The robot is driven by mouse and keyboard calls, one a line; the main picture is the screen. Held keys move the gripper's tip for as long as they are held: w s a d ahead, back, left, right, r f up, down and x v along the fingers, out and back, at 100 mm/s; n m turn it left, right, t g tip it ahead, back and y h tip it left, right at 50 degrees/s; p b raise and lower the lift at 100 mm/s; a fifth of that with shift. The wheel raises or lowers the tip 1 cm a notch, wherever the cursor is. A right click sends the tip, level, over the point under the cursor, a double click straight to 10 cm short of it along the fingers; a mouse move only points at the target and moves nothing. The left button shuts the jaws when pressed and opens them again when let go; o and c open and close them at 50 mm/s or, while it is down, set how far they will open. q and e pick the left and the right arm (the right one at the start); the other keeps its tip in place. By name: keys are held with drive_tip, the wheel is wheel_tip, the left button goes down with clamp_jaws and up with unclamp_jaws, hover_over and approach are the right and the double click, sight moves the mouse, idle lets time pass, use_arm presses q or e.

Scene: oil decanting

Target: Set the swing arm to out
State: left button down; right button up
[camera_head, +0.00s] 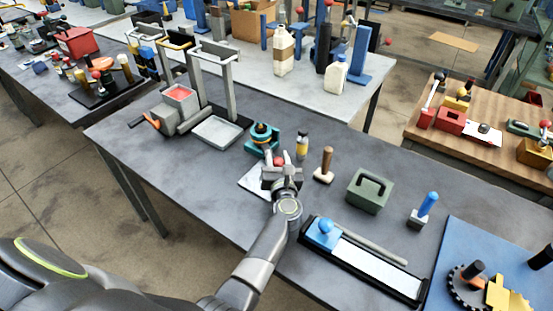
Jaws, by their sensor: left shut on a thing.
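My left gripper (281,172) reaches over the grey table from the lower left. It is shut on a small red knob (280,161) that shows between its fingers. The knob seems to belong to the swing arm, but the arm itself is mostly hidden by the gripper, so its position cannot be told. A teal device (261,148) with a dark and orange top stands just behind and left of the gripper. A white plate (252,184) lies partly under the gripper. My right gripper is not in view.
A small yellow-labelled bottle (302,147) and a wooden-handled stamp (325,166) stand close right of the gripper. A green box (369,191) and a blue-handled block (423,211) are farther right. A black-framed slide (365,260) lies in front. A metal tray (216,132) stands behind left.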

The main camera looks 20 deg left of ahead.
use_arm(q)
drive_tip(key=shift+r, duration=0.2)
drive_tip(key=c, duration=1.3)
unclamp_jaws()
drive_tip(key=o, duration=0.3)
drive_tip(key=shift+f, duration=0.15)
wheel_tip(320, 180, up, 10)
drive_tip(key=p, duration=0.2)
